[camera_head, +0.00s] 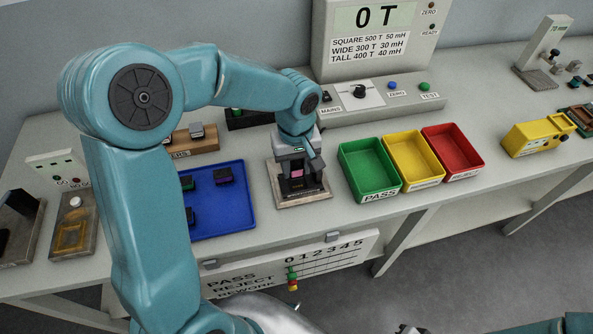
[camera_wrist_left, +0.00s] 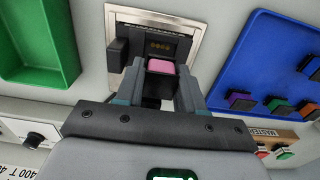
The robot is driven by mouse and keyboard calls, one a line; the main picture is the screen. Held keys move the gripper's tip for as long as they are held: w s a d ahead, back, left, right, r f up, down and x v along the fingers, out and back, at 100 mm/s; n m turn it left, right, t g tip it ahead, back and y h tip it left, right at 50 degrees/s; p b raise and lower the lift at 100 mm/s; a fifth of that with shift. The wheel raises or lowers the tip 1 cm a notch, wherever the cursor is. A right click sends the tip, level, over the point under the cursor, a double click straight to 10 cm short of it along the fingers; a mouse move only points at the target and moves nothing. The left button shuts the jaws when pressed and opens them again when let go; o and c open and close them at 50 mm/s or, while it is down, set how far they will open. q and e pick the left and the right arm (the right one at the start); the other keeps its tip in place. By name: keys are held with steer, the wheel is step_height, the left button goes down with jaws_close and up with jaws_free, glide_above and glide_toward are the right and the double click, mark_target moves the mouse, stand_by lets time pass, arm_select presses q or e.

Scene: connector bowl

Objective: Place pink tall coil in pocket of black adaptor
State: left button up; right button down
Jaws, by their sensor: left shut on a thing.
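The pink tall coil (camera_wrist_left: 161,66) is between the fingers of my left gripper (camera_wrist_left: 161,88), which is shut on it. In the head view the coil shows as a small pink patch (camera_head: 297,174) between the fingers of the left gripper (camera_head: 297,172). The black adaptor (camera_wrist_left: 153,46) is directly beyond the coil in the wrist view, on a pale base plate (camera_head: 302,199). The fingers hide much of the adaptor and its pocket. I cannot tell whether the coil is inside the pocket or just over it. A dark piece at the bottom edge of the head view may be my right gripper (camera_head: 406,329).
A blue tray (camera_head: 236,208) with several dark coils with coloured tops lies left of the adaptor. Green (camera_head: 375,191), yellow (camera_head: 418,181) and red (camera_head: 460,171) bins stand to its right. A tester (camera_head: 380,98) stands behind. The bench's front edge is close.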

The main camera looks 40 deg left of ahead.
mark_target(296, 173)
arm_select(q)
steer(key=shift+w+f, duration=0.1)
steer(key=shift+f, duration=1.4)
steer(key=shift+f+b, duration=0.15)
steer(key=shift+b, duration=0.15)
steer(key=o, duration=0.9)
steer(key=shift+c, duration=0.2)
step_height(296, 173, up, 12)
steer(key=shift+r+p, duration=0.25)
steer(key=shift+p, duration=0.15)
